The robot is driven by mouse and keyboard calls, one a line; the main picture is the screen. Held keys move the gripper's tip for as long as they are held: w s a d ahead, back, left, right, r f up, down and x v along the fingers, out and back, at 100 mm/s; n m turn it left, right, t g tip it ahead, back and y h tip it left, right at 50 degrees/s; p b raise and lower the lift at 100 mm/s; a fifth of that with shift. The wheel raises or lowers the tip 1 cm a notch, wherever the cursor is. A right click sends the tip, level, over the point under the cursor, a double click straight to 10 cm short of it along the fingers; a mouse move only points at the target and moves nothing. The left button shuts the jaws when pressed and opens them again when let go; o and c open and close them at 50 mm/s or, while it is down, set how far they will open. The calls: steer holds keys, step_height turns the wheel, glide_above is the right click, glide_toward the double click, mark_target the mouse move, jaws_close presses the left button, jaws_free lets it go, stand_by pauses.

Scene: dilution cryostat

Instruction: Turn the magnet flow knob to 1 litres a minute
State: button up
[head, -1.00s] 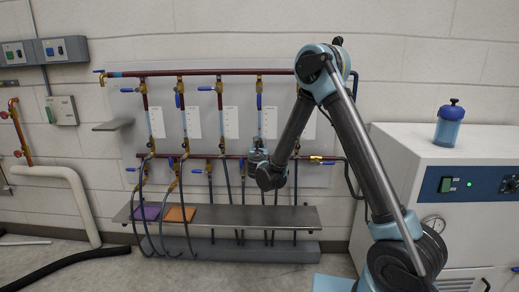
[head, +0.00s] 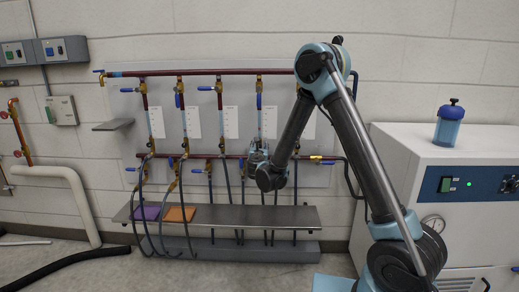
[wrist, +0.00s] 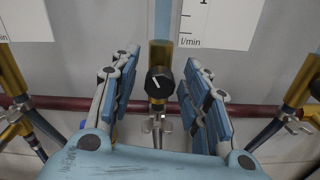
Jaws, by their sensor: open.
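A black knob (wrist: 160,83) with a white pointer line sits on a brass valve body (wrist: 160,54) in the wrist view. The pointer leans up and to the left. My gripper (wrist: 158,86) is open, with one finger on each side of the knob and a gap visible on both sides. Part of a flow scale card (wrist: 216,22) marked "1" and "l/min" shows at upper right of the knob. The tube (wrist: 163,18) rises above the valve; the level in it cannot be told. In the head view, my gripper (head: 257,155) is in front of the panel and hides the knob.
Neighbouring brass valves (wrist: 305,80) stand left and right of my fingers. A dark red pipe (wrist: 245,104) runs behind the knob. A grey shelf (head: 260,217) with a purple mat and an orange mat lies below. A white cabinet (head: 450,180) stands at right.

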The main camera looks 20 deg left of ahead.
steer(key=v, duration=1.1)
steer(key=shift+s+d, duration=0.15)
steer(key=v, duration=0.8)
steer(key=x, duration=1.7)
jaws_close()
